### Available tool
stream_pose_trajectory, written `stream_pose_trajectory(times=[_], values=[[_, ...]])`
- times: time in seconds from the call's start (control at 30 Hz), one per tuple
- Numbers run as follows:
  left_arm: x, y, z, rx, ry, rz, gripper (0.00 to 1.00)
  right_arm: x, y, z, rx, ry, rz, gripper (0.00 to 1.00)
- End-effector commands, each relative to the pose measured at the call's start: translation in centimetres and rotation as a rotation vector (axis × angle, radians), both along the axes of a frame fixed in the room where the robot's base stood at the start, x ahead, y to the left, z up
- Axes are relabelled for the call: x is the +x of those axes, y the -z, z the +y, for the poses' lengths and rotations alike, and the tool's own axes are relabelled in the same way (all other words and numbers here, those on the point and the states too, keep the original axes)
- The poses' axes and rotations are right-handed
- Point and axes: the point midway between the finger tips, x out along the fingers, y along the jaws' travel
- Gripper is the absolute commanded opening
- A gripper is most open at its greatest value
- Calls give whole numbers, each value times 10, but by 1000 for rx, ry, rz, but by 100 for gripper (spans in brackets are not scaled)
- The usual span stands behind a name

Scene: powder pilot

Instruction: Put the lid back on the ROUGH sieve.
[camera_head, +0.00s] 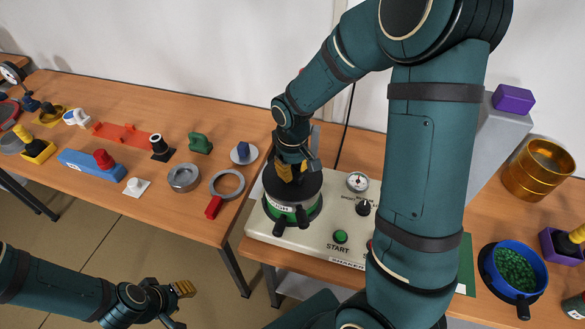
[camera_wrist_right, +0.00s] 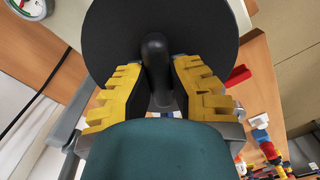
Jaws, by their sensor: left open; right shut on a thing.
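The black lid (camera_head: 313,187) is a round dark disc directly over the ROUGH sieve. In the right wrist view the lid (camera_wrist_right: 120,35) fills the top middle, with its black knob (camera_wrist_right: 154,60) between the yellow fingers. My right gripper (camera_head: 290,172) is shut on this knob. The ROUGH sieve (camera_head: 284,211) has a green band and a partly hidden label, and stands on the shaker. I cannot tell whether the lid rests on its rim or hangs just above it. My left gripper (camera_head: 180,306) is open and empty, low in front of the left table.
The shaker (camera_head: 263,231) has a START button (camera_head: 340,236) and a dial (camera_head: 357,182). A blue bowl of green grains (camera_head: 515,268) and a gold sieve (camera_head: 540,170) stand at right. A ring with a red handle (camera_head: 228,184) lies on the left table. My right arm hides part of the shaker.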

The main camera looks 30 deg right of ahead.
Motion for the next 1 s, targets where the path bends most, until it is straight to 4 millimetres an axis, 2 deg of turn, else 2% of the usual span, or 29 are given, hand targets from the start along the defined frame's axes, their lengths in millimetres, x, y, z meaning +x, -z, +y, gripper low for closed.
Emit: stream_pose_trajectory(times=[0.23,0.27,0.3,0.33,0.67,1.0], values=[[0,4,0,0,0,0,39,0,5,0,0,0,0,0],[0,4,0,0,0,0,39,0,5,0,0,0,0,25],[0,4,0,0,0,0,39,0,5,0,0,0,0,39],[0,4,0,0,0,0,39,0,5,0,0,0,0,46],[0,3,0,0,0,0,39,0,4,0,0,0,0,46],[0,-14,0,0,0,0,39,0,-19,0,0,0,-1,46]])
